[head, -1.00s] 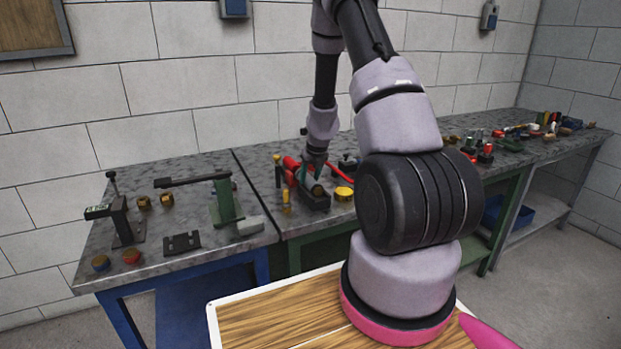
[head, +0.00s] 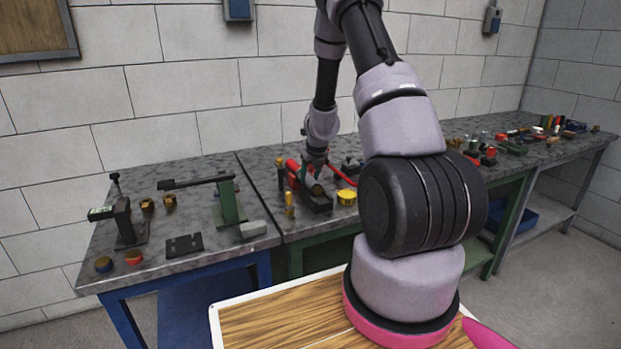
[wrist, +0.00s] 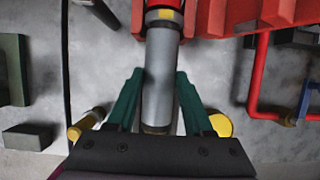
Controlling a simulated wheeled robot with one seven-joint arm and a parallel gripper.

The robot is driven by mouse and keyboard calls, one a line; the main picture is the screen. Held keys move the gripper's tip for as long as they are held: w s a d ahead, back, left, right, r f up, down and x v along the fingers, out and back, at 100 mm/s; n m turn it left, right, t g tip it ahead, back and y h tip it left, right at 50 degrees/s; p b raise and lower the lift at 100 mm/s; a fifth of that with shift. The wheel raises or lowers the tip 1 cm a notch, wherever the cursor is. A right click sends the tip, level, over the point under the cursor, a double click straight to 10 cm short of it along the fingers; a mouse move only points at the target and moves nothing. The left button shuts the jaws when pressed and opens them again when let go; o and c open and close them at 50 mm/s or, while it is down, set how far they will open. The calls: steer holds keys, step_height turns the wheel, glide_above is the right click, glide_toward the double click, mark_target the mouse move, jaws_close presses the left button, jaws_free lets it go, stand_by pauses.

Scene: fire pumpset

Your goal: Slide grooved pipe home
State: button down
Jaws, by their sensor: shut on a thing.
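In the wrist view, a grey grooved pipe (wrist: 159,85) lies lengthwise between the green fingers of my gripper (wrist: 159,74). The gripper is shut on it. The pipe's far end, with a dark ring and a yellow mark, meets a red fitting (wrist: 187,22) at the top of the picture. How deep it sits there is hard to tell. In the head view, my gripper (head: 315,165) is low over the middle bench beside the red fitting (head: 292,166); the pipe is small and partly hidden there.
A yellow round piece (head: 346,197) and brass-coloured cylinders (head: 289,205) stand close to the pipe. A red bent pipe (wrist: 257,80) runs at the right of the wrist view. The left bench (head: 75,240) holds a green press and small parts.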

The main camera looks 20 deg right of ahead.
steer(key=shift+w, duration=0.4)
steer(key=shift+c, duration=1.1)
jaws_free()
steer(key=s+a+r+n+t+y, duration=0.1)
steer(key=s+a+r+n, duration=0.4)
steer(key=r, duration=0.6)
steer(key=s+a+r+n+y, duration=0.1)
steer(key=s+a+r+n, duration=0.1)
steer(key=s+r+n, duration=0.6)
steer(key=s+a+r+n+t+y, duration=0.1)
steer(key=s+a+r+n, duration=0.3)
steer(key=r, duration=0.9)
steer(key=s+a+r+n, duration=0.1)
steer(key=s+r+n, duration=0.2)
steer(key=s+n, duration=0.4)
steer(key=s+a+r+n+h, duration=0.1)
steer(key=s+r+n, duration=0.2)
steer(key=s+n, duration=0.4)
steer(key=s, duration=0.3)
steer(key=shift+s+r+n+t, duration=0.2)
steer(key=shift+s+n+t, duration=0.1)
steer(key=shift+s+n, duration=0.1)
